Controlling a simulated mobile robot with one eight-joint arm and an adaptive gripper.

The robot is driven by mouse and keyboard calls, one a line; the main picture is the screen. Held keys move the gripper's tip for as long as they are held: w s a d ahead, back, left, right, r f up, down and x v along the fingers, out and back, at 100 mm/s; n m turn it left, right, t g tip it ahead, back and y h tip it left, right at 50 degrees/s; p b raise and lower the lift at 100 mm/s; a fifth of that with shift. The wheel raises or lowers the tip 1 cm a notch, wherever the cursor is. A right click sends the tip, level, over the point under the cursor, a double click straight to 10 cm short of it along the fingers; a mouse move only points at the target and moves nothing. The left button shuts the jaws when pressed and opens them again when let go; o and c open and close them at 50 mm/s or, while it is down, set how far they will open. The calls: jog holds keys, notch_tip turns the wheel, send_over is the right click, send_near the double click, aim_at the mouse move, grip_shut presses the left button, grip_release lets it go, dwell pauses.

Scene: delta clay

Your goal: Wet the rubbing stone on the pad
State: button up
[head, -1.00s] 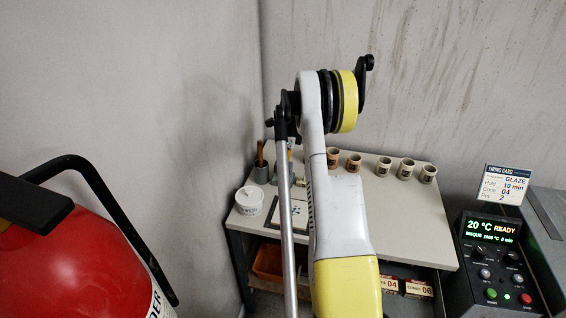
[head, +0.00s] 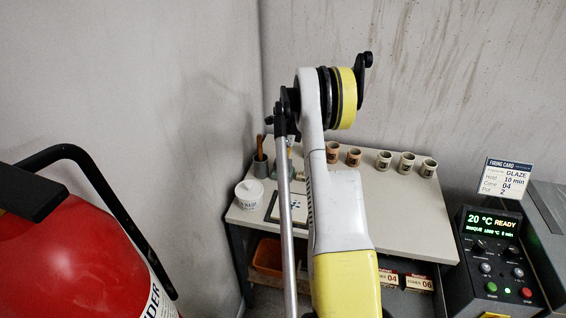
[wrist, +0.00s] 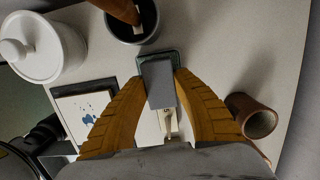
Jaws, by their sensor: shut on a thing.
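In the wrist view my gripper (wrist: 162,82) is shut on a grey rectangular block, the rubbing stone (wrist: 160,92), between its two brown fingers. Beyond the stone shows a dark-green-rimmed, rounded square thing (wrist: 172,55), mostly hidden; I cannot tell whether they touch. Left of the stone lies a flat black-edged pad (wrist: 72,103) with a pale face and blue drop marks. It also shows in the head view (head: 297,208) on the table, partly behind my arm. The stone is apart from this pad in the picture. The gripper is hidden in the head view.
A white lidded jar (wrist: 42,48) stands near the pad. A dark pot (wrist: 148,22) with a brown handle is beyond, and a brown cup (wrist: 252,116) is right of my gripper. Several cups line the back of the table (head: 400,215). The table's right middle is clear.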

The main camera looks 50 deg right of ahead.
jog(key=shift+f+b, duration=0.45)
jog(key=shift+f, duration=0.1)
dwell(1.4)
jog(key=shift+r, duration=0.15)
jog(key=shift+r+p, duration=1.85)
jog(key=shift+r, duration=1.55)
